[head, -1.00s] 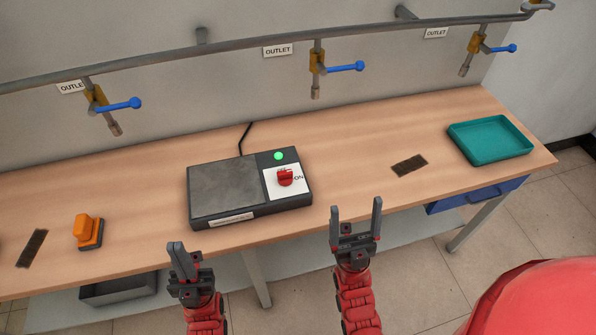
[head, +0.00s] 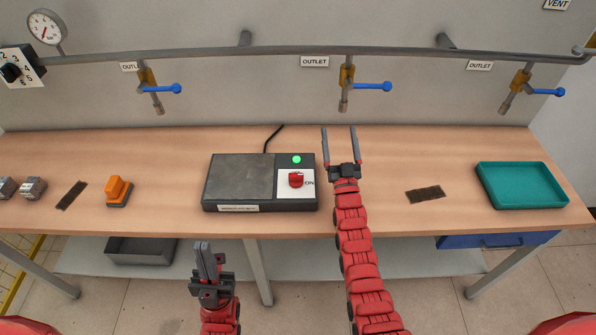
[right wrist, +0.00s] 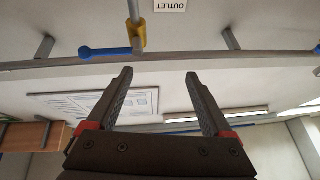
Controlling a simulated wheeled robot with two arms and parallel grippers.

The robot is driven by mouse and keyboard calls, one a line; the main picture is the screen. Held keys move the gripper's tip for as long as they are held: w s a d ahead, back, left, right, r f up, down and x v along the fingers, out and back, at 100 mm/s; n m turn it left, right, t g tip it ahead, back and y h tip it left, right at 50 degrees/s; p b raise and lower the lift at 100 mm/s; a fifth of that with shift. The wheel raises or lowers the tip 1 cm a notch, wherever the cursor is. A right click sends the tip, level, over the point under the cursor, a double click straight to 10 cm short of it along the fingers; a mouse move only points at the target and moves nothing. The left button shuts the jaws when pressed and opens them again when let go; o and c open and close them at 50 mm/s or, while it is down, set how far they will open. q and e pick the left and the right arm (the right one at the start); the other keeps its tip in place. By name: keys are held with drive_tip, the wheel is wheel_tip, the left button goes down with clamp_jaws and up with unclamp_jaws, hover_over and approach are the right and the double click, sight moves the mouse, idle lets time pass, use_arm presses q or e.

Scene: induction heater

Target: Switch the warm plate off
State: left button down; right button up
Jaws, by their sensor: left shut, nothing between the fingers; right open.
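The warm plate (head: 240,178) is a dark grey box on the wooden bench in the head view. On its right side are a red knob (head: 296,180) on a white panel marked ON and a lit green lamp (head: 296,160). My right gripper (head: 339,130) is open and empty, just right of the plate, fingers pointing toward the wall. Its open fingers also show in the right wrist view (right wrist: 160,90), with nothing between them. My left gripper (head: 204,246) is shut and empty, in front of the bench edge, below and left of the plate.
An orange block-like object (head: 118,190) stands left of the plate. A teal tray (head: 521,186) and a dark pad (head: 425,195) lie to the right. A pipe (head: 300,50) with blue-handled outlet valves (head: 372,86) runs along the wall. A black cable (head: 273,138) leaves the plate's back.

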drive_tip(key=w+a+f+g+p, duration=0.1)
drive_tip(key=w+a+g, duration=0.15)
drive_tip(key=w, duration=0.35)
drive_tip(key=w+a+f+g, duration=0.2)
drive_tip(key=w+g, duration=0.2)
drive_tip(key=w, duration=0.3)
wheel_tip(320, 180, up, 10)
drive_tip(key=g+h+p, duration=0.2)
drive_tip(key=g, duration=1.5)
hover_over(296, 175)
drive_tip(key=shift+m, duration=0.3)
wheel_tip(296, 175, down, 14)
drive_tip(key=b, duration=0.2)
drive_tip(key=shift+s+r+b, duration=0.1)
drive_tip(key=shift+r+b, duration=0.15)
drive_tip(key=shift+b, duration=0.1)
drive_tip(key=shift+f+b, duration=0.75)
drive_tip(key=shift+f, duration=1.05)
drive_tip(key=shift+c, duration=0.2)
